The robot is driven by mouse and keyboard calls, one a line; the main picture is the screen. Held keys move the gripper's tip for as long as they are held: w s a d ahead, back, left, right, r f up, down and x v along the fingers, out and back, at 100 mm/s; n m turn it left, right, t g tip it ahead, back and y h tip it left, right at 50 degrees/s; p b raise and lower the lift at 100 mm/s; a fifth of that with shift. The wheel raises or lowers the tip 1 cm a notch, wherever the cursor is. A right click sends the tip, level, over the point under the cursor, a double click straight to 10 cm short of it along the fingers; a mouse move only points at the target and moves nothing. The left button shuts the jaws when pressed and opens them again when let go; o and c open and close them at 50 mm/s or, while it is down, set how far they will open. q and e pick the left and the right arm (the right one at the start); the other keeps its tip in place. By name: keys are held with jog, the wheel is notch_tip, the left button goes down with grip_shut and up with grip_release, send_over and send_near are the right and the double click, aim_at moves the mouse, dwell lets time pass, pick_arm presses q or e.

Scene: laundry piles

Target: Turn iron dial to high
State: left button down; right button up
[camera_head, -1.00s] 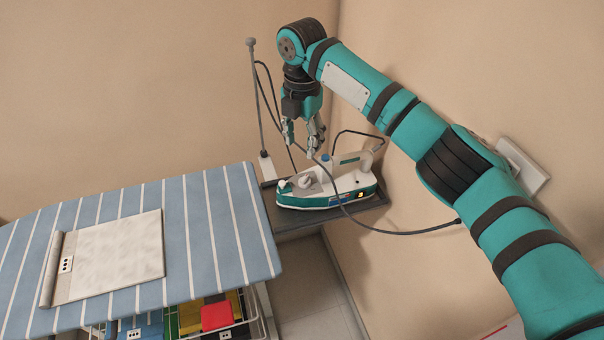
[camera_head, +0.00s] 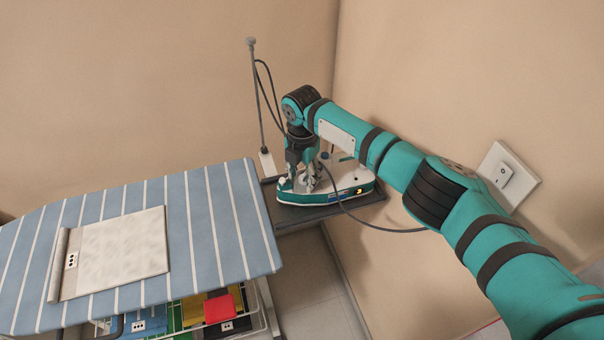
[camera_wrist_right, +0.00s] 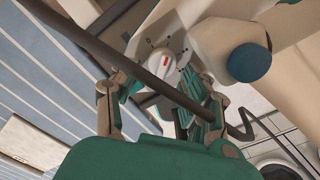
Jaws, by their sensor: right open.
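The iron (camera_head: 330,193), teal and white, sits on a dark rest (camera_head: 290,216) at the end of the ironing board. Its dial (camera_wrist_right: 161,65), white with a red mark, shows in the right wrist view among small printed marks. My right gripper (camera_head: 306,184) points down over the iron's top at the dial. In the right wrist view its open fingers (camera_wrist_right: 155,105) lie on either side of the dial; I cannot tell whether they touch it. My left gripper is not in view.
The striped ironing board (camera_head: 225,215) carries a pale folded cloth (camera_head: 115,252). A basket of coloured laundry (camera_head: 222,308) stands below. A thin cord holder (camera_head: 257,100) rises behind the iron. A wall outlet (camera_head: 508,172) is at the right, and walls are close behind.

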grip_shut()
jog(key=shift+m, duration=0.3)
jog(key=m, duration=0.3)
jog(key=shift+w+a+m+p, duration=0.15)
jog(key=shift+a+m+p, duration=0.15)
jog(key=shift+p, duration=0.1)
jog(key=m, duration=0.3)
jog(key=m+p, duration=0.1)
jog(key=m, duration=0.1)
jog(key=shift+w+r+m, duration=0.1)
jog(key=shift+w+m, duration=0.2)
jog(key=m, duration=0.3)
jog(key=m+p, duration=0.1)
jog(key=m, duration=0.1)
jog(key=shift+w, duration=0.25)
jog(key=m, duration=0.5)
jog(key=shift+w+d+p, duration=0.1)
jog(key=shift+w+p, duration=0.15)
jog(key=shift+p, duration=0.05)
